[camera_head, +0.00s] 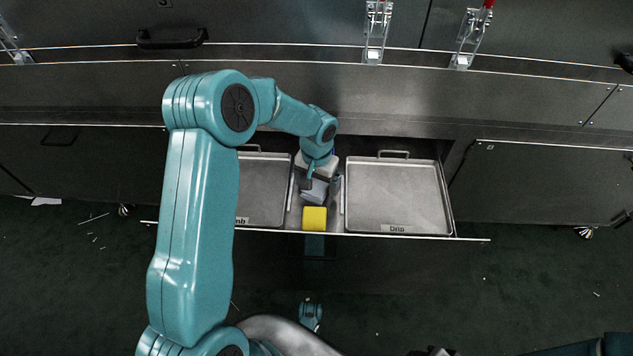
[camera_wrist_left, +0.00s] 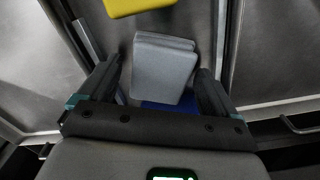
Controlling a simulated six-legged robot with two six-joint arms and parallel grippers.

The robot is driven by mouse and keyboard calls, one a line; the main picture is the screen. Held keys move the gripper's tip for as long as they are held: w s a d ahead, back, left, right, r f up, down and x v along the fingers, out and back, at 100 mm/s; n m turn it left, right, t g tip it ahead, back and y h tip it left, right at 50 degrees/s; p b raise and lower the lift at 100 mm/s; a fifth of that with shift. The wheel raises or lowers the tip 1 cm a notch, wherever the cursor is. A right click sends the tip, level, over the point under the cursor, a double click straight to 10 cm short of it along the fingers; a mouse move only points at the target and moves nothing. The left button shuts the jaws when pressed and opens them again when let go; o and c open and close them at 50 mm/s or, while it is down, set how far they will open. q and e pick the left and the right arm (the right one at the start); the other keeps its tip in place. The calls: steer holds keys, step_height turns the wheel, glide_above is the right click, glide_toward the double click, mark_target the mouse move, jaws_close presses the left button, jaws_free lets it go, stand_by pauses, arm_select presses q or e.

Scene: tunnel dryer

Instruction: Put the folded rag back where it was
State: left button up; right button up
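The folded rag (camera_head: 315,192) is grey and lies in the narrow gap between two trays in the open drawer. In the left wrist view the rag (camera_wrist_left: 163,70) shows as a layered pad between the fingers. My left gripper (camera_head: 321,184) reaches down over it, open. Its fingers (camera_wrist_left: 157,75) stand either side of the rag, with a clear gap on the left and little or none on the right. Whether the right finger touches it I cannot tell.
A yellow block (camera_head: 314,218) lies in front of the rag. A metal tray labelled Drip (camera_head: 397,229) is on the right, another tray (camera_head: 262,190) on the left. Something blue (camera_wrist_left: 165,108) shows behind the rag. The drawer's front edge (camera_head: 420,238) runs below.

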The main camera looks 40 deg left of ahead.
mark_target(316, 185)
arm_select(q)
steer(key=shift+r, duration=0.1)
steer(key=shift+r+p, duration=0.3)
step_height(316, 185, up, 12)
steer(key=p, duration=0.3)
steer(key=shift+f, duration=0.2)
